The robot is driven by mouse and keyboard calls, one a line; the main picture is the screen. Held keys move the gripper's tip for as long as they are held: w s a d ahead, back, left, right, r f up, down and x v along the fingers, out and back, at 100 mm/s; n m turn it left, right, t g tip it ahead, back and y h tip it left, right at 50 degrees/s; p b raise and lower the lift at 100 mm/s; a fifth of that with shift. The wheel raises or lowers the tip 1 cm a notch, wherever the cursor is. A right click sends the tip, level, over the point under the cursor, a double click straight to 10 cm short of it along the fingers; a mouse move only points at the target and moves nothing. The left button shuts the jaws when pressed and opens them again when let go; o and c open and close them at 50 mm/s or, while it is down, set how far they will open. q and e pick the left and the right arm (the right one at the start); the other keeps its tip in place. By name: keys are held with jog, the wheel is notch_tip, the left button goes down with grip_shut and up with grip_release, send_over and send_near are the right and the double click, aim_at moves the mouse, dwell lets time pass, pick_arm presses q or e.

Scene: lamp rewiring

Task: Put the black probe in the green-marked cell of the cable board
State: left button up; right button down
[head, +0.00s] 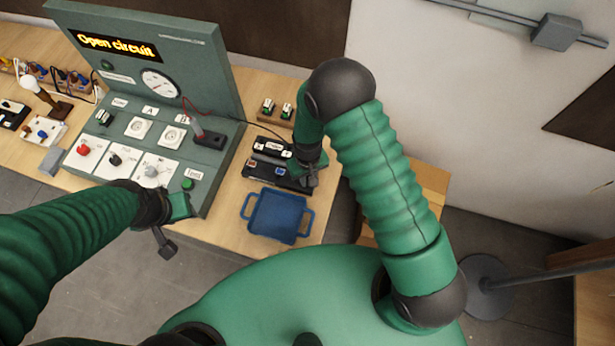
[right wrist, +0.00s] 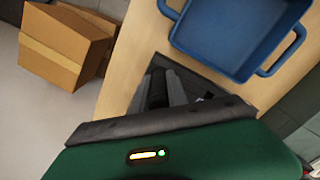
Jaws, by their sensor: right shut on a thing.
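The cable board (head: 262,177) is a dark case on the table, right of the tester. A blue-marked and a red-marked cell show in it; I cannot make out a green mark. My right gripper (head: 311,178) is over the board's right end, shut on the black probe. The probe is mostly hidden by the gripper and arm; a thin black lead runs from the tester towards it. In the right wrist view the fingers (right wrist: 166,92) close around something dark, low against the board. My left gripper (head: 167,243) hangs in front of the tester; its jaws are too small to read.
The tester (head: 150,115) reads "Open circuit"; a red probe (head: 207,137) is on its panel. A blue tray (head: 277,216) lies in front of the board, and a small wooden holder (head: 275,112) stands behind it. A lamp (head: 40,92) and parts are at left. A cardboard box (right wrist: 68,43) stands beyond the table.

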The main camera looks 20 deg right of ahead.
jog(key=shift+w+a+f, duration=0.1)
jog(key=shift+w+f, duration=0.05)
jog(key=shift+f, duration=0.1)
jog(key=shift+f, duration=0.15)
jog(key=c, duration=1.2)
grip_release()
jog(key=shift+c, duration=0.2)
jog(key=shift+b, duration=0.3)
notch_tip(320, 180, up, 17)
jog(key=b, duration=0.3)
jog(key=s+d+f+m+t+b, duration=0.1)
jog(key=s+d+f+t+b, duration=0.1)
jog(key=s+d+f+b, duration=0.4)
jog(key=shift+s+d+f+t+b, duration=0.35)
jog(key=shift+s+b, duration=1.2)
jog(key=shift+s, duration=0.35)
